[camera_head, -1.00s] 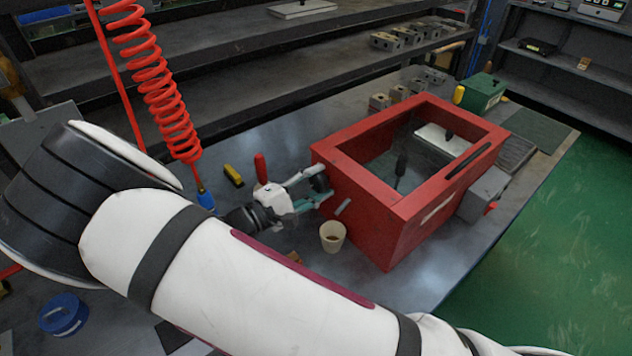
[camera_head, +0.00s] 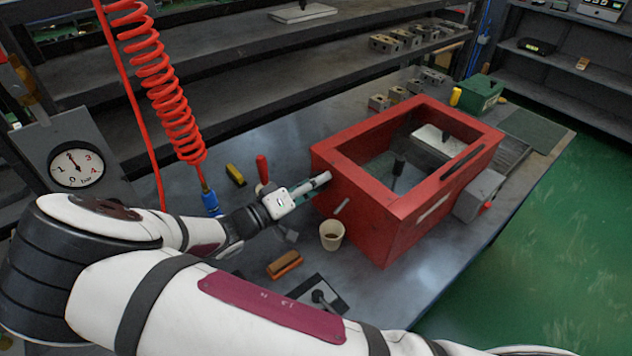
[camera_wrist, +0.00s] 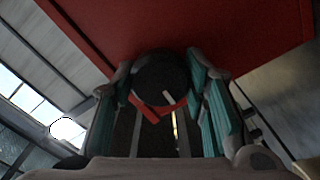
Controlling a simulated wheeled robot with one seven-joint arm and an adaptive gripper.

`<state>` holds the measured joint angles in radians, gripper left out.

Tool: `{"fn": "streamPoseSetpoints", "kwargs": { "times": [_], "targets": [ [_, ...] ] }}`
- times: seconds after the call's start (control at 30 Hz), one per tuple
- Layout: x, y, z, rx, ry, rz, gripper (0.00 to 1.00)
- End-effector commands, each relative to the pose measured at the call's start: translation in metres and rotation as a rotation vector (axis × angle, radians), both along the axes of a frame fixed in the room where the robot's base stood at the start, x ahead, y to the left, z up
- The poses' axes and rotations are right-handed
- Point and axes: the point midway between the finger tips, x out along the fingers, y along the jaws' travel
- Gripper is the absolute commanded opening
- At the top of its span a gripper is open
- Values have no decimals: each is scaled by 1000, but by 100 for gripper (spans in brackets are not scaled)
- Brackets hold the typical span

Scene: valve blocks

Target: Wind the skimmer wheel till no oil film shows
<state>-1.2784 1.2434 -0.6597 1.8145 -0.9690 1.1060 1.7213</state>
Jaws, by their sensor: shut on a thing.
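The red open-topped box (camera_head: 395,225) stands on the bench, with clear panes and dark parts showing inside it. In the wrist view its red wall (camera_wrist: 190,25) fills the top. My gripper (camera_head: 322,183) is at the box's left wall. In the wrist view my gripper (camera_wrist: 162,95) has its teal-padded fingers on both sides of a dark round knob, the wheel (camera_wrist: 160,72), and is shut on it. A white mark and a red mark show at the wheel's lower edge. I cannot make out any oil film from here.
A beige cup (camera_head: 332,236) stands close below my gripper, beside the box. A red-handled tool (camera_head: 262,168), a yellow block (camera_head: 235,175) and a brown brush (camera_head: 285,264) lie nearby. A red coiled hose (camera_head: 170,95) hangs at the left. A grey block (camera_head: 479,194) is on the box's right side.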

Motion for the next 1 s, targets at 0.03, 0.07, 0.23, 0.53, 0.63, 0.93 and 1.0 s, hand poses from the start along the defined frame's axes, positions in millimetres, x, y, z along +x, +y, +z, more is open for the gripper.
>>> {"fn": "streamPoseSetpoints", "kwargs": {
  "times": [0.03,0.07,0.23,0.53,0.63,0.93,1.0],
  "targets": [
    [-2,0,-1,25,-31,1,13],
    [-2,0,-1,41,-56,1,13],
    [-2,1,-1,131,-189,2,13],
    [-2,1,-1,290,-425,3,13],
    [-2,1,-1,343,-503,3,13],
    [-1,1,-2,480,-707,3,13],
    [-1,1,-2,506,-744,2,13]
  ]
}}
